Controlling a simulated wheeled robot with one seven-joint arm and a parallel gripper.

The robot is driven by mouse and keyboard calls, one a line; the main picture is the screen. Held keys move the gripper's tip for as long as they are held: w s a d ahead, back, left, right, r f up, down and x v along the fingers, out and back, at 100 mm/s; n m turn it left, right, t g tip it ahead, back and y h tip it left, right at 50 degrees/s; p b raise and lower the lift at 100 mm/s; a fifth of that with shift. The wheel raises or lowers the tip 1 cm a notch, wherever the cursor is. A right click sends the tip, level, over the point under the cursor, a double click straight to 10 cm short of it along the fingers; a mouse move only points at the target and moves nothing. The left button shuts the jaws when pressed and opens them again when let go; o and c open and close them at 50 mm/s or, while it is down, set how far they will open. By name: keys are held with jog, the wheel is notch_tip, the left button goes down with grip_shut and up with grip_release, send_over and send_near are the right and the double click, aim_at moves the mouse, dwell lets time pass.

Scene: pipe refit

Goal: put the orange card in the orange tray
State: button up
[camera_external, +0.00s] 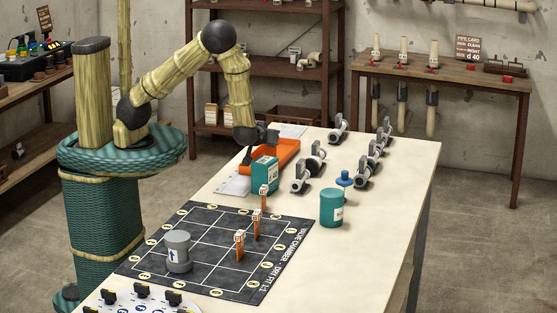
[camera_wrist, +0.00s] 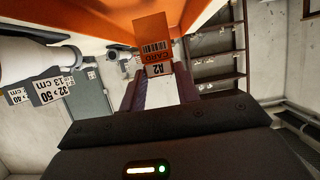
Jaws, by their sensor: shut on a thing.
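The orange card (camera_wrist: 153,32), with a barcode and printed lettering, is between the two dark fingers of my gripper (camera_wrist: 160,75) in the wrist view. The gripper is shut on it. The orange tray (camera_wrist: 85,22) fills the upper edge of that view, behind the card. In the external view the orange tray (camera_external: 286,154) lies at the far left of the light table, and my gripper (camera_external: 250,157) is low at its left end. The card is not clear there. I cannot tell whether it touches the tray.
A teal box (camera_external: 265,172) stands just in front of the tray. Grey pipe fittings (camera_external: 302,178) stand to the right, with a teal canister (camera_external: 331,208) nearer. A dark grid mat (camera_external: 205,245) holds a grey cylinder (camera_external: 178,252) and several upright orange pieces (camera_external: 239,243).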

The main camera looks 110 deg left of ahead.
jog(key=shift+f, duration=0.5)
jog(key=o, duration=0.9)
jog(key=shift+f, duration=0.1)
jog(key=shift+o, duration=0.2)
jog(key=shift+d+r, duration=0.15)
jog(key=shift+r, duration=0.1)
jog(key=v, duration=1.1)
jog(key=shift+d+p, duration=0.3)
jog(key=shift+d, duration=0.05)
